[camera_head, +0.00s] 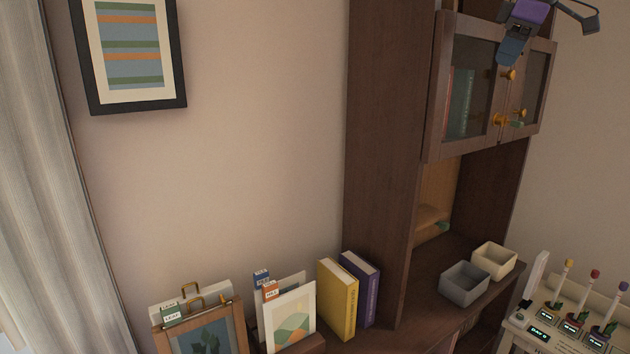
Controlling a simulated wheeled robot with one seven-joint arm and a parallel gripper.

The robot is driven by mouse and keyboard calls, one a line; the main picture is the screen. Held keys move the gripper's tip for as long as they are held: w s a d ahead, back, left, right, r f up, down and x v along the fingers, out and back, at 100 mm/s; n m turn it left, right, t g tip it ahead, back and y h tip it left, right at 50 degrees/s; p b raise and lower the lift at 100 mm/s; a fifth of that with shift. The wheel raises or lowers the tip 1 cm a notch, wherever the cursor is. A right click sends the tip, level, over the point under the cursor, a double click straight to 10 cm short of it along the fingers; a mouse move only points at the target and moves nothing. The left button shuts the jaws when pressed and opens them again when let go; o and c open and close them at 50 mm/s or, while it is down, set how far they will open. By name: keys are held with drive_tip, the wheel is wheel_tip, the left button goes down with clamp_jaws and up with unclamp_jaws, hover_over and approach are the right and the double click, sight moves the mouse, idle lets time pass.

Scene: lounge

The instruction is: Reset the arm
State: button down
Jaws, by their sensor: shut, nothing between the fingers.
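My gripper (530,24) shows at the top right edge of the view, in front of the upper part of the dark wooden cabinet (386,130). Its purple and blue-grey parts are partly cut off by the frame. It is shut and holds nothing. It hangs near the glass doors (474,100) with brass knobs; from this one view I cannot tell how far it is from them.
A grey bin (464,284) and a cream bin (494,262) stand on the cabinet's ledge. A yellow book (338,300) and a purple book (361,290) stand upright left of it. A white unit (553,325) with small plants is at the lower right. A framed picture (130,108) hangs upper left.

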drive_tip(key=s+a+f+m+t+h, duration=0.1)
drive_tip(key=s+a+f+m, duration=0.25)
drive_tip(key=s, duration=0.55)
drive_tip(key=s+a+f+m+h, duration=0.1)
drive_tip(key=s+a+f+m, duration=0.2)
drive_tip(key=s+f, duration=0.35)
drive_tip(key=s+f+m, duration=0.2)
drive_tip(key=s+f, duration=0.4)
drive_tip(key=s, duration=0.2)
drive_tip(key=s+f+m+t, duration=0.1)
drive_tip(key=s+f+m, duration=0.2)
drive_tip(key=s+f, duration=0.3)
drive_tip(key=s, duration=0.3)
